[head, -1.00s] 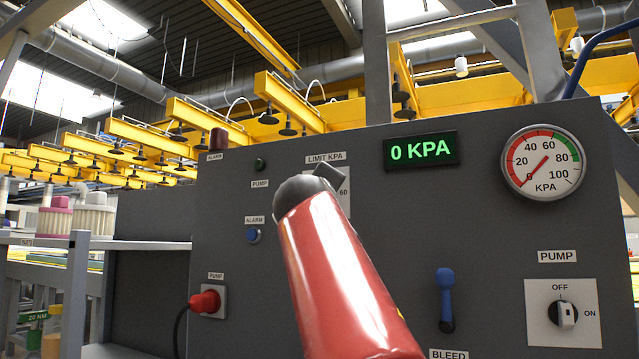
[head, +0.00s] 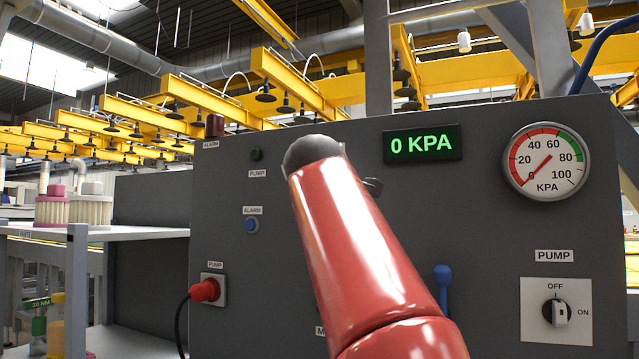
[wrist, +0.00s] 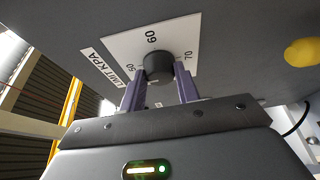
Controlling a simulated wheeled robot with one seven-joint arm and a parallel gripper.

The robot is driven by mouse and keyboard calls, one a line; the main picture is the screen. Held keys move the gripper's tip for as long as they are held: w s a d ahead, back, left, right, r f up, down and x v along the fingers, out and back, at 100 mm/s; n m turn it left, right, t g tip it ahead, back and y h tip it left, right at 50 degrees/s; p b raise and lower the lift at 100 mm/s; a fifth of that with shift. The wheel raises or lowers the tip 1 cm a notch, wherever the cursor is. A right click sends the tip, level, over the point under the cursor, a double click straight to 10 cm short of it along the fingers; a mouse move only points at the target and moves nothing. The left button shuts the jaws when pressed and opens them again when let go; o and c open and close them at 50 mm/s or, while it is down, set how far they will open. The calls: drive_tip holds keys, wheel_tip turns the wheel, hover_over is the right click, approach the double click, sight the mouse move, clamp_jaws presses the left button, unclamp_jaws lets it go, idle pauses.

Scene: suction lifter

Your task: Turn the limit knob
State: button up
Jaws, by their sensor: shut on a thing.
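The limit knob (wrist: 158,66) is a dark round knob on a white plate (wrist: 122,48) marked 50, 60 and 70, with a "LIMIT KPA" label, in the wrist view. My gripper (wrist: 160,82) has its two purple fingers on either side of the knob, shut on it. The knob's pointer cannot be made out. In the head view my red arm hides the knob and its plate; only a small dark part of my gripper (head: 372,187) shows beside the arm. The green display (head: 422,145) reads 0 KPA.
On the grey panel are a round gauge (head: 546,161), a pump switch (head: 557,312) turned near OFF, a blue bleed lever (head: 443,287), a blue alarm button (head: 251,225) and a red plug (head: 205,291). A yellow knob (wrist: 303,52) shows at right in the wrist view.

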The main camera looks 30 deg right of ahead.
idle(0.4)
drive_tip(key=o, duration=1)
drive_tip(key=b+v, duration=0.3)
drive_tip(key=v, duration=0.4)
drive_tip(key=shift+s+a, duration=0.2)
drive_tip(key=shift+s, duration=0.15)
